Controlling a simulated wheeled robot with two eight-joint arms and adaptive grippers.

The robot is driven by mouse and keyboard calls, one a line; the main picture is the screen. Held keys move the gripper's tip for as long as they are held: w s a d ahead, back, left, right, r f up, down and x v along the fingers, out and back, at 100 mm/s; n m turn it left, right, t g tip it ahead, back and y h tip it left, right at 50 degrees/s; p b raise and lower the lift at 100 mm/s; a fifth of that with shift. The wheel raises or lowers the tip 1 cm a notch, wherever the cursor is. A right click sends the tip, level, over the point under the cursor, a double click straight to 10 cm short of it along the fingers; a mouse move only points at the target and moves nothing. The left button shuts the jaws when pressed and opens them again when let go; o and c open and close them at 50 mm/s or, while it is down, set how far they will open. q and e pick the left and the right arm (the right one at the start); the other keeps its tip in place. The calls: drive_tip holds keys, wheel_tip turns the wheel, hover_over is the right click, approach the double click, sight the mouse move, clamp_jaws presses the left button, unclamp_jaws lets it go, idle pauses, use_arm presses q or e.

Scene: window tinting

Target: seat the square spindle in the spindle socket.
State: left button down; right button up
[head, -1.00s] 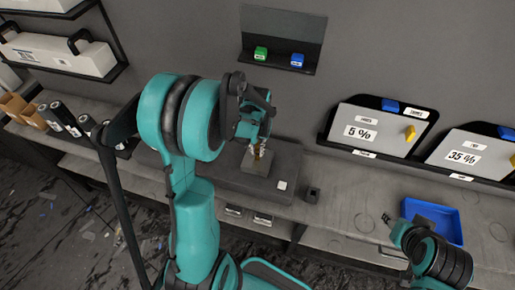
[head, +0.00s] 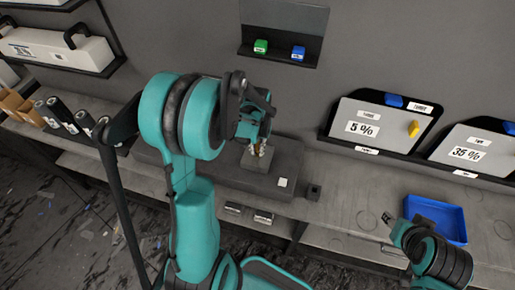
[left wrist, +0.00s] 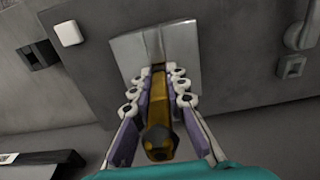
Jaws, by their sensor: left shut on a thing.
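The square spindle is a brass-coloured bar with a dark end (left wrist: 158,110) in the left wrist view. My left gripper (left wrist: 155,88) is shut on it, with pale, purple-sided fingers on both sides. The gripper also shows in the head view (head: 260,148), low over a grey metal block (head: 288,160) on a dark platform. In the left wrist view the spindle's far end meets or overlaps the grooved face of this block (left wrist: 185,45); contact and seating depth are hidden. I cannot tell whether this block is the spindle socket. My right gripper (head: 388,220) is at the right, apparently empty.
The dark platform (head: 225,175) carries a white square button (head: 283,183). A small dark block with an opening (head: 313,192) stands right of it. A blue tray (head: 436,217) lies near my right arm. Panels marked 5 % (head: 372,125) and 35 % (head: 470,150) stand behind.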

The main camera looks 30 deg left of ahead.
use_arm(q)
drive_tip(key=shift+f, duration=0.2)
drive_tip(key=c, duration=1.4)
unclamp_jaws()
drive_tip(key=shift+r, duration=0.1)
drive_tip(key=shift+c, duration=0.2)
wheel_tip(320, 180, up, 12)
drive_tip(key=s+d+f+m+t+b, duration=0.2)
drive_tip(key=s+d+f+t+b, duration=0.5)
drive_tip(key=s+d+b, duration=0.3)
drive_tip(key=shift+s+d+m, duration=0.3)
drive_tip(key=shift+s, duration=0.15)
